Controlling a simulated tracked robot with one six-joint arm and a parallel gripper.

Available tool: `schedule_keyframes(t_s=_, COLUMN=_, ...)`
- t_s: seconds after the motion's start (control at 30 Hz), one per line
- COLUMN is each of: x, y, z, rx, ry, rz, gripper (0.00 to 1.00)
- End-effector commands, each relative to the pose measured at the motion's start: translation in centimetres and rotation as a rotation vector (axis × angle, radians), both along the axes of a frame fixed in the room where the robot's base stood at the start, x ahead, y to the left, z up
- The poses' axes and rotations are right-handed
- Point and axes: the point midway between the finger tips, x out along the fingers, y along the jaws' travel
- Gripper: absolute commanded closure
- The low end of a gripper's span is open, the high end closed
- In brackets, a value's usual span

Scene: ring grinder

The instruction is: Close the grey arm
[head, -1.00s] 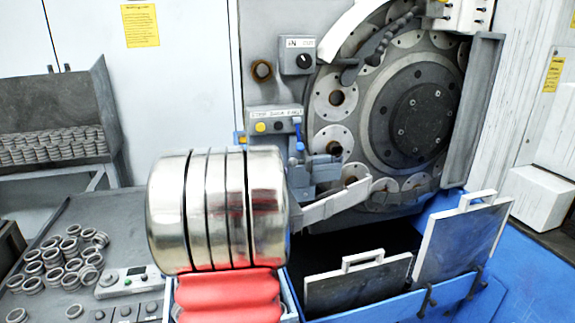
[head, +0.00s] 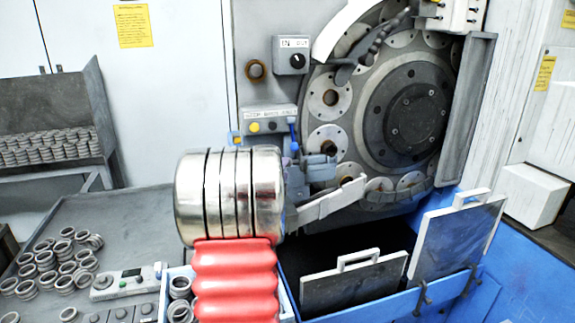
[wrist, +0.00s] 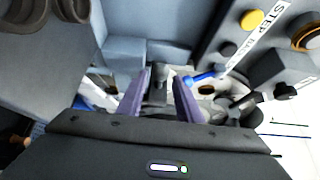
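A light grey flat arm (head: 332,201) sticks out from the ring grinder, below and left of its big round disc (head: 410,115). It slants up to the right, and its left end runs behind my silver wrist. In the wrist view my gripper (wrist: 160,78) shows two purple fingers with a clear gap between them. A dark grey post (wrist: 159,84) appears in line with that gap; I cannot tell whether it touches the fingers. In the head view my fingers are hidden by the wrist.
A button panel (head: 268,120) with a blue lever is just above my wrist; its yellow button (wrist: 252,19) shows in the wrist view. A blue bin (head: 375,305) with handled plates stands below right. Metal rings (head: 45,260) lie on the left table.

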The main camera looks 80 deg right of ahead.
Motion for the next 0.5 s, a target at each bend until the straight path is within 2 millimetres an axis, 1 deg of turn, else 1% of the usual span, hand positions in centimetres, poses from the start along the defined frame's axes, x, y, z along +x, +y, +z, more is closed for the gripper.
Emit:
schedule_keyframes(t_s=0.03, x=-0.1, y=-0.8, z=0.0, rx=-0.001, ry=0.000, rz=-0.001, gripper=0.68)
schedule_keyframes(t_s=0.1, x=-0.1, y=-1.8, z=0.0, rx=-0.001, ry=0.001, rz=0.000, gripper=0.68)
schedule_keyframes(t_s=0.3, x=-0.2, y=-4.3, z=0.0, rx=-0.001, ry=0.000, rz=0.000, gripper=0.68)
schedule_keyframes(t_s=0.5, x=-0.2, y=-5.7, z=0.0, rx=-0.001, ry=0.000, rz=0.001, gripper=0.68)
